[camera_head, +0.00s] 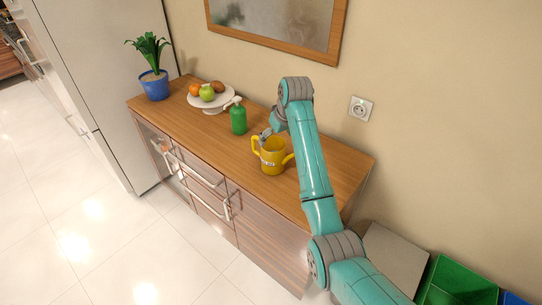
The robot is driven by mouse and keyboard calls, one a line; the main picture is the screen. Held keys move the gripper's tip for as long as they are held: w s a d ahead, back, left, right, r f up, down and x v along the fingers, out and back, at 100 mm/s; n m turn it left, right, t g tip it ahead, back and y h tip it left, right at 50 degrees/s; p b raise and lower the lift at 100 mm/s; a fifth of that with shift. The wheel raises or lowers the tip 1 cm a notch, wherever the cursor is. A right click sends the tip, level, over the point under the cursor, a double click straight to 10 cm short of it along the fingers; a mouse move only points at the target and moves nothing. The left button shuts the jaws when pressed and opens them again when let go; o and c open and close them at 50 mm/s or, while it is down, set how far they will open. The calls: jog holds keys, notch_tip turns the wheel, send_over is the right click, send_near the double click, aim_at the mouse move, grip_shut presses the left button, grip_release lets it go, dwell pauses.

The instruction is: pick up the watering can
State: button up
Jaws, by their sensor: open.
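A yellow watering can (271,160) stands upright on the wooden top of a sideboard. Its handle loop is on the left and its spout points right. My gripper (264,138) is at the can's upper left, close to the handle and rim. It is open. My teal arm passes over the right part of the sideboard. The fingers are small in the picture, and I cannot tell whether they touch the can.
A green spray bottle (238,119) stands just left of the can. A white fruit stand (211,107) and a plant in a blue pot (154,86) are farther left. The wooden top (335,165) is clear at the right. A wall with a socket (360,109) is behind.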

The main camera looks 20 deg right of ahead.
aim_at(272, 144)
jog(key=shift+x, duration=2.65)
jog(key=shift+s+a, duration=0.1)
jog(key=shift+a, duration=0.05)
jog(key=c, duration=1.6)
